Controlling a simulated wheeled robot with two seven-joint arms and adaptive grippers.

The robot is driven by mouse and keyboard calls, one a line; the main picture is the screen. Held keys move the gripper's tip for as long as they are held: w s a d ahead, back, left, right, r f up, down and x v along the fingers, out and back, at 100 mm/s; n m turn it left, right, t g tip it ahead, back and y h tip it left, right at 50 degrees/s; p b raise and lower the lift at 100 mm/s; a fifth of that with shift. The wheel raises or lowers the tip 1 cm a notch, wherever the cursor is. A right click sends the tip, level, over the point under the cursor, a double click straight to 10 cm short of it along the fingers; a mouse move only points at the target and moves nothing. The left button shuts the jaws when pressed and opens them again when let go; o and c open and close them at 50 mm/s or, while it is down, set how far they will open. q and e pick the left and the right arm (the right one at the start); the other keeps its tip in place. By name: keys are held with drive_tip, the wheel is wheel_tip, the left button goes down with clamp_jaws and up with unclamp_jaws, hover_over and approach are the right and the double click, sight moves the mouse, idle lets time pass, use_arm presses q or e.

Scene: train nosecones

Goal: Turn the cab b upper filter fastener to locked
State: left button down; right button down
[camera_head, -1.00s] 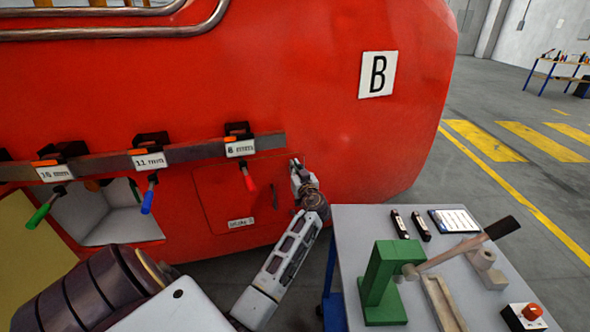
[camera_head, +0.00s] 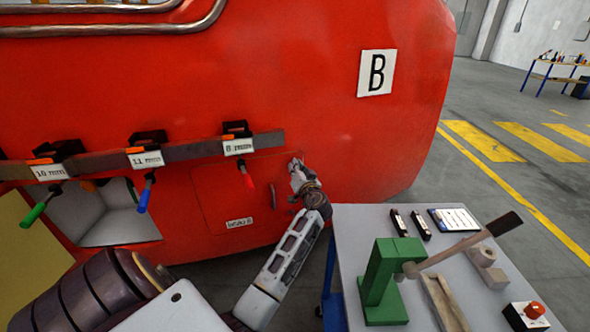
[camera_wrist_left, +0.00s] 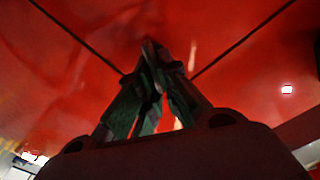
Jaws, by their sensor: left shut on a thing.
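The red cab (camera_head: 320,80) carries a white plate with a black B (camera_head: 377,73). Low on it is a red filter panel (camera_head: 225,195) with a small label and a vertical handle (camera_head: 273,195). My left gripper (camera_head: 295,163) is at the panel's upper right corner, fingers toward the cab. In the left wrist view its fingers (camera_wrist_left: 152,62) are closed together in front of panel seams that meet behind them. It is shut on the upper fastener, which the fingers hide, so its angle cannot be told. My right gripper is not in view.
A rail (camera_head: 190,150) with hanging coloured-handled tools marked by size runs just above the panel. An open recess (camera_head: 110,215) lies left.

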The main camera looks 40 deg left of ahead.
use_arm(q)
drive_tip(key=m, duration=0.4)
drive_tip(key=shift+w+d+f, duration=0.15)
drive_tip(key=shift+w, duration=0.05)
drive_tip(key=m+p, duration=0.2)
drive_tip(key=m, duration=0.2)
drive_tip(key=f+m+p, duration=0.1)
drive_tip(key=m+p, duration=0.1)
drive_tip(key=m, duration=0.2)
drive_tip(key=shift+w+d+f, duration=0.15)
drive_tip(key=shift+w, duration=0.05)
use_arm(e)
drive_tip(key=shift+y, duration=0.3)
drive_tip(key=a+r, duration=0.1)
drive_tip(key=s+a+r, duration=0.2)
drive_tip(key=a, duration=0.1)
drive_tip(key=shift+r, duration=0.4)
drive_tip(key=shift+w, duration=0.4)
use_arm(q)
drive_tip(key=c, duration=1.6)
unclamp_jaws()
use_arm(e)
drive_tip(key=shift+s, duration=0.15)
use_arm(q)
drive_tip(key=shift+d, duration=0.1)
